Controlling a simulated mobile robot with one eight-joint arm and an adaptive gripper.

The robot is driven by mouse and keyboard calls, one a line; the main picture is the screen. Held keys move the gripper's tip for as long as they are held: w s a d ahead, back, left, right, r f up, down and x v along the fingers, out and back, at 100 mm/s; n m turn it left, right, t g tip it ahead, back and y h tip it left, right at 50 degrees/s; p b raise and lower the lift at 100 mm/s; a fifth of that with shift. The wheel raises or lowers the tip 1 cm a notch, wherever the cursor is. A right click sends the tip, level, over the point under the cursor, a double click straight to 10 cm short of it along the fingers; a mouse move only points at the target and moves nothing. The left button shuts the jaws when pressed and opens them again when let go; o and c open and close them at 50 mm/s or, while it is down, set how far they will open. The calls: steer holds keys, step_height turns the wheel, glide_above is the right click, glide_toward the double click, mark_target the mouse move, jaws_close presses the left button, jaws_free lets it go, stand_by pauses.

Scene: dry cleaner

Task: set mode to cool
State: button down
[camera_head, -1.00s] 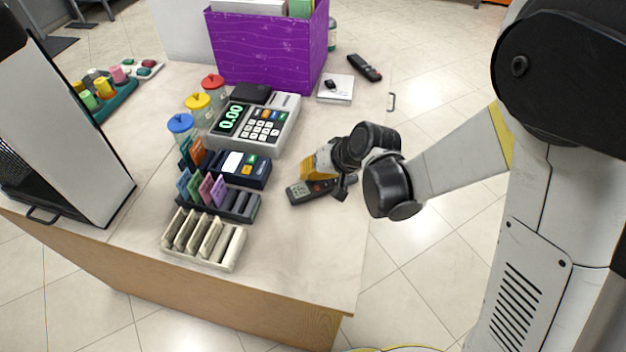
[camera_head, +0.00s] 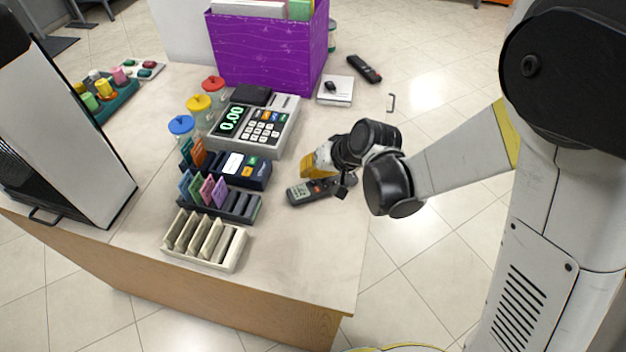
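A dark grey remote control (camera_head: 303,194) with small buttons lies on the counter, right of the card rack. Its right end is partly hidden by my gripper. My gripper (camera_head: 325,180) is low over the counter, right at the remote's right end; I cannot tell whether it touches it. The fingers are too small and covered by the wrist to show whether they are open or shut. A second, black remote (camera_head: 364,68) lies at the back right of the counter. Any mode marking or display reading is too small to read.
The counter (camera_head: 280,270) is clear in front of the remote. A card terminal (camera_head: 240,169), a card rack (camera_head: 222,204) and a cream slotted holder (camera_head: 204,241) stand to the left. A cash register (camera_head: 256,124) and a purple box (camera_head: 268,50) are behind.

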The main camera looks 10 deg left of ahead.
steer(key=shift+r+p, duration=1.85)
steer(key=shift+r, duration=0.65)
